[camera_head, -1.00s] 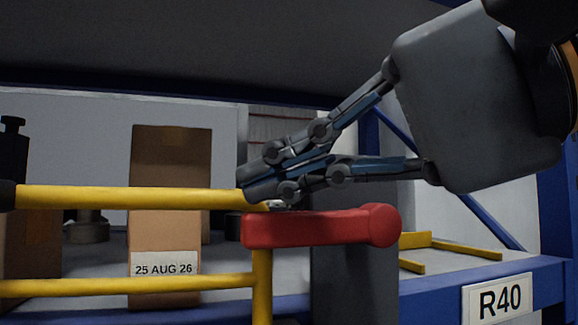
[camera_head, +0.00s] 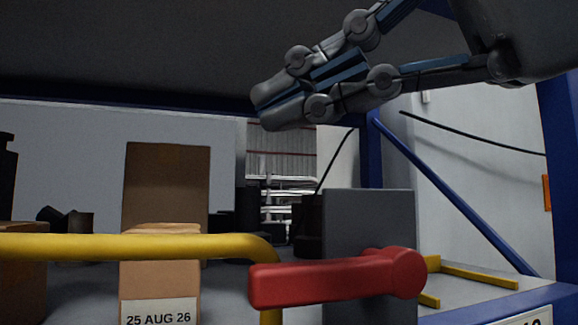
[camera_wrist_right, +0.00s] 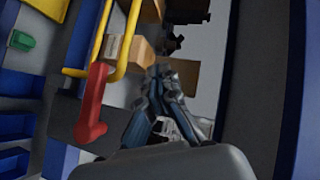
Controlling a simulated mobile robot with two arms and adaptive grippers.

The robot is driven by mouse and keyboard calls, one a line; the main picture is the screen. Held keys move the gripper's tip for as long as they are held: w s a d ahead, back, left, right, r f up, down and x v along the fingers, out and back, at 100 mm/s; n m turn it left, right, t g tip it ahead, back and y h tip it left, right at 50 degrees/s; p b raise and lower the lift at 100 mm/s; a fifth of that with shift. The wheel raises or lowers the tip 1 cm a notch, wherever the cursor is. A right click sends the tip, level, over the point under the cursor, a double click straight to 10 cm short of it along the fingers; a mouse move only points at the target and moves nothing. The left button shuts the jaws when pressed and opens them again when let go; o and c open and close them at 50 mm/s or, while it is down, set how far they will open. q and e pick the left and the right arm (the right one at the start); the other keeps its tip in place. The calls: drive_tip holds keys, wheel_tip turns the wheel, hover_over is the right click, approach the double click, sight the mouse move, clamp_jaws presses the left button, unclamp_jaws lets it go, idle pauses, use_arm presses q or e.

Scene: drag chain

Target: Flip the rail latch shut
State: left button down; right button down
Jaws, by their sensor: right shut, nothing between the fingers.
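The red rail latch (camera_head: 335,281) lies about level in the head view, its pivot end at the right against a grey post (camera_head: 370,218). Its free left end overlaps the end of the yellow rail (camera_head: 130,245) in the picture. The latch (camera_wrist_right: 92,105) also shows in the right wrist view, left of the fingers. My right gripper (camera_head: 263,110) is shut and empty, up and above the latch, clear of it. Its fingertips (camera_wrist_right: 160,75) show in the wrist view. My left gripper is not in view.
Cardboard boxes (camera_head: 166,185) stand on the shelf behind the rail, one labelled 25 AUG 26. A blue frame beam (camera_head: 480,303) runs at the lower right, with a blue diagonal brace (camera_head: 440,190). The space between gripper and latch looks free.

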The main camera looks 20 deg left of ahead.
drive_tip(key=s+d+r, duration=0.3)
drive_tip(key=s+r, duration=0.1)
drive_tip(key=shift+r, duration=0.15)
drive_tip(key=shift+s+d, duration=0.2)
